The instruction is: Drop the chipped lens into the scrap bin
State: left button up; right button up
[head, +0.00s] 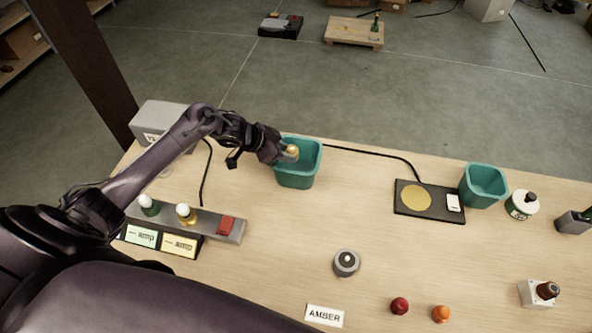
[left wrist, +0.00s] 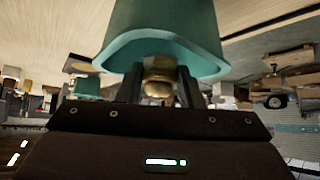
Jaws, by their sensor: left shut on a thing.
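My left gripper (head: 286,153) is shut on a small rounded gold piece (head: 291,150) with a paler top. In the left wrist view this piece (left wrist: 158,88) sits between the fingers; I cannot make out a chip. The gripper reaches in from the left over the opening of a teal bin (head: 297,180), with the piece above the bin's left half in the head view. The bin also fills the top of the left wrist view (left wrist: 160,30). No label shows on this bin, so I cannot tell whether it is the scrap bin. My right gripper is not in view.
A second teal bin (head: 483,186) stands right, beside a black scale (head: 430,213) with a gold plate. Red (head: 399,306) and orange (head: 441,314) round pieces lie near the AMBER card (head: 324,315). A grey lamp stand (head: 205,222) sits left. The table's centre is mostly clear.

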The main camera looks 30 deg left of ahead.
pick_arm(q)
jog(key=shift+s+a, duration=0.1)
jog(key=o, duration=1.2)
jog(key=b+v, duration=0.1)
jog(key=v, duration=0.6)
jog(key=shift+s+r+b, duration=0.2)
jog(key=shift+r+b, duration=0.05)
jog(key=shift+b, duration=0.05)
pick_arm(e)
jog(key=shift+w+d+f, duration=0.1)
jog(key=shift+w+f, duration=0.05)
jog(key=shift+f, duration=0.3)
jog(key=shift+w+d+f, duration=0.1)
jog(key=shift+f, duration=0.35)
pick_arm(q)
jog(key=shift+a, duration=0.15)
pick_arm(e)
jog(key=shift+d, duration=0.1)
pick_arm(q)
jog(key=shift+f, duration=0.1)
